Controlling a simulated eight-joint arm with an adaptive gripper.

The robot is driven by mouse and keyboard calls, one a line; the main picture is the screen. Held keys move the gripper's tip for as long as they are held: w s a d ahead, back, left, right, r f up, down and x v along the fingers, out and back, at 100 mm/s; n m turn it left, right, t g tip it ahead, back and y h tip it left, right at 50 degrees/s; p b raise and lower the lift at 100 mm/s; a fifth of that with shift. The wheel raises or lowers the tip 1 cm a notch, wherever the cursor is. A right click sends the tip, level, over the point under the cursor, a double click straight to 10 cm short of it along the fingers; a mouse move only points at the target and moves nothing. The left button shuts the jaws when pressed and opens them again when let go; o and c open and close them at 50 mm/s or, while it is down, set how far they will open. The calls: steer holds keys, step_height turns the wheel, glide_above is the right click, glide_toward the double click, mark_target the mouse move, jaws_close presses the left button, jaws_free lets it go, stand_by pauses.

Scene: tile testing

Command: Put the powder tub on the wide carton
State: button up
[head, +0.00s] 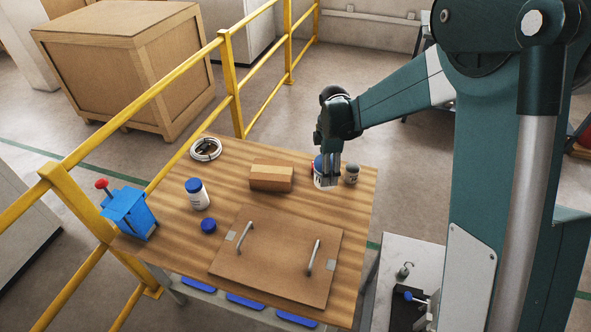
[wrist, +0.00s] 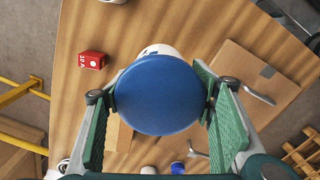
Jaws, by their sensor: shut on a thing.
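The powder tub, white with a blue lid (wrist: 158,95), is between the pads of my gripper (head: 325,178), which is shut on it. In the wrist view the round lid fills the middle and hides most of the tub's body. In the head view my fingers cover part of the tub, near the table's far right edge. I cannot tell whether its base touches the table. The wide carton (head: 271,178), a low brown box, lies just left of my gripper. In the wrist view it shows partly (wrist: 119,134) below the lid.
A grey jar (head: 352,173) stands close right of my gripper. A small red box (wrist: 92,60) is near the tub. A second blue-lidded white container (head: 198,194), a blue cap (head: 208,226) and a handled board (head: 274,260) are nearer. A tape roll (head: 206,149) lies far left.

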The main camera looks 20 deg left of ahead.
steer(key=w+a+r+p, duration=0.1)
steer(key=a+r+p, duration=0.1)
steer(key=a, duration=0.3)
steer(key=w+a+r+p, duration=0.1)
steer(key=w+a+r, duration=0.1)
steer(key=a, duration=0.4)
step_height(320, 180, up, 3)
steer(key=n+p, duration=0.2)
steer(key=p, duration=0.1)
glide_above(272, 170)
steer(key=shift+a+f, duration=0.15)
steer(key=shift+f, duration=0.05)
step_height(272, 170, down, 6)
steer(key=shift+f+b, duration=0.15)
steer(key=shift+b, duration=0.15)
steer(key=shift+f, duration=1.85)
steer(key=shift+f+b, duration=0.15)
steer(key=shift+b, duration=0.2)
